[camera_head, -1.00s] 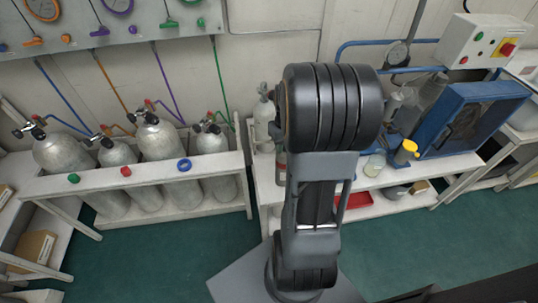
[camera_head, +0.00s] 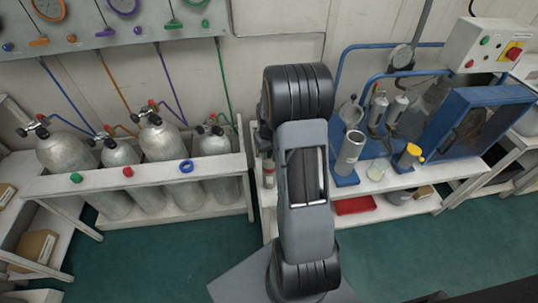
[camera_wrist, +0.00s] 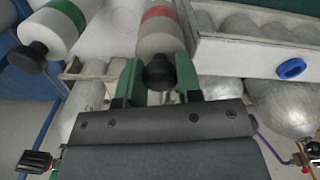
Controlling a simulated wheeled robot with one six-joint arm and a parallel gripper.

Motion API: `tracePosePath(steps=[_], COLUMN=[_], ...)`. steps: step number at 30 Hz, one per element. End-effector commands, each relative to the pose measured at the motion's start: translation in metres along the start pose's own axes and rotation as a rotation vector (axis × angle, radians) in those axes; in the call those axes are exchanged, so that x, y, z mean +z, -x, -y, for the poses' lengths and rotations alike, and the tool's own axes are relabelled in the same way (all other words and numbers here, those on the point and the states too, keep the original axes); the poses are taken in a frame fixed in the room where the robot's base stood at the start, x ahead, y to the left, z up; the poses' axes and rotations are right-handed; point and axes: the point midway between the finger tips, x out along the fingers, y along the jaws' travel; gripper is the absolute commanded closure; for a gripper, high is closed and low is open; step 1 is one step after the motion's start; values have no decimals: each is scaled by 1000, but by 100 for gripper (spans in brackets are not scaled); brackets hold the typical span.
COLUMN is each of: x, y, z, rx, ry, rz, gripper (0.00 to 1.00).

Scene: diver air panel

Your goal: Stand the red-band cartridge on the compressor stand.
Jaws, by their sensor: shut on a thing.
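In the wrist view the red-band cartridge (camera_wrist: 160,30) is a pale cylinder with a red band and a black knob. My gripper (camera_wrist: 158,82), with green fingers, is shut on that knob. I cannot tell whether the cartridge touches the bench. In the head view a small cylinder with a reddish band (camera_head: 268,174) shows at my arm's left edge, partly hidden; my gripper is hidden behind my arm. A blue stand (camera_head: 346,181) with a grey open-topped cylinder (camera_head: 349,153) is right of my arm; I cannot tell whether it is the compressor stand.
The rack of silver bottles (camera_head: 215,168) stands left of my arm.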

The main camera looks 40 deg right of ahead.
Motion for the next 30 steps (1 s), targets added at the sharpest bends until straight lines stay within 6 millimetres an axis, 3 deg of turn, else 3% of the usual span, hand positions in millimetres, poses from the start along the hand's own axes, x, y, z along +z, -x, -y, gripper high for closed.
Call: tracePosePath(steps=[3, 15, 16, 24, 30], x=[0, 0, 0, 0, 0], y=[-13, -18, -18, -17, -17], z=[0, 0, 0, 0, 0], rx=[0, 0, 0, 0, 0], ry=[0, 0, 0, 0, 0], rz=[0, -1, 0, 0, 0], gripper=[100, 100, 66, 42, 42])
